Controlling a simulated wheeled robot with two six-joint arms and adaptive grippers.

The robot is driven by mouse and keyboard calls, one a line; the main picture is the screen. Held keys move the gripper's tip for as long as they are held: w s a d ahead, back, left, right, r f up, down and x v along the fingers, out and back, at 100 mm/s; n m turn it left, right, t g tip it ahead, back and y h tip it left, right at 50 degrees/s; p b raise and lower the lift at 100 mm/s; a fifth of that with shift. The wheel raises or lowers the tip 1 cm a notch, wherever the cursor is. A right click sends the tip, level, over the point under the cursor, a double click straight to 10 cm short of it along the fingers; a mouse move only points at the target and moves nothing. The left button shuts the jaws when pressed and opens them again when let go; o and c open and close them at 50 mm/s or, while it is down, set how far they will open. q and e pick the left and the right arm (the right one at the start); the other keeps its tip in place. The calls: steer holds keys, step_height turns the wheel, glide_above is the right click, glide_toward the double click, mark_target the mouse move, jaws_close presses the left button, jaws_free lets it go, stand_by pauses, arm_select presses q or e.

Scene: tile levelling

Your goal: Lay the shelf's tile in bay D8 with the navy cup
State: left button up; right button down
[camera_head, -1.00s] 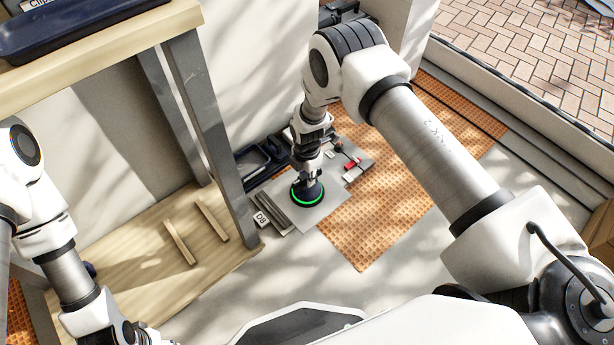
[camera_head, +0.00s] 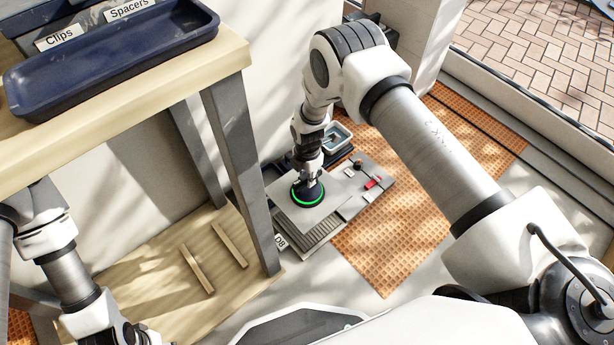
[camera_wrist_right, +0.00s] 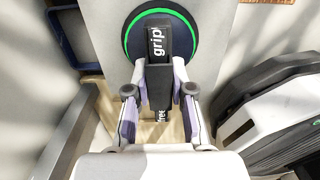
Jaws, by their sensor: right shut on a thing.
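My right gripper (camera_head: 306,182) is shut on the handle of the navy suction cup (camera_head: 307,194), which has a lit green ring. The handle, marked "grip", sits between the fingers in the right wrist view (camera_wrist_right: 158,95). A grey tile (camera_head: 318,215) hangs under the cup and also fills the top of the wrist view (camera_wrist_right: 218,35). Bay D8 has a small tag (camera_head: 281,242) and a ridged grey bed (camera_head: 322,234), partly hidden by the tile. I cannot tell the gap between tile and bed.
A wooden bench with a grey leg (camera_head: 238,175) stands left of the bay. Its low shelf (camera_head: 150,268) bears two wooden strips (camera_head: 197,270). A laid tile with a red piece (camera_head: 373,184) lies right of the bay, by orange matting (camera_head: 400,240). A navy tray (camera_head: 110,60) is on the bench.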

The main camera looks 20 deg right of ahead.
mark_target(308, 193)
arm_select(q)
steer(key=shift+w+r, duration=0.6)
steer(key=shift+r, duration=0.1)
arm_select(e)
steer(key=shift+r, duration=0.4)
step_height(308, 193, down, 5)
steer(key=b, duration=0.3)
steer(key=shift+w+d+b, duration=0.1)
steer(key=shift+b, duration=0.2)
step_height(308, 193, down, 5)
steer(key=b, duration=0.4)
steer(key=shift+f, duration=0.15)
arm_select(q)
step_height(308, 193, down, 7)
steer(key=shift+w+t, duration=0.3)
steer(key=shift+w, duration=0.05)
steer(key=shift+r, duration=0.1)
steer(key=shift+f+b, duration=1.55)
steer(key=shift+f, duration=0.1)
arm_select(e)
steer(key=shift+f, duration=2.1)
arm_select(q)
steer(key=shift+f, duration=0.1)
arm_select(e)
steer(key=shift+f, duration=0.15)
arm_select(q)
steer(key=shift+f+b, duration=1.2)
steer(key=shift+b, duration=0.1)
arm_select(e)
steer(key=shift+f, duration=1.55)
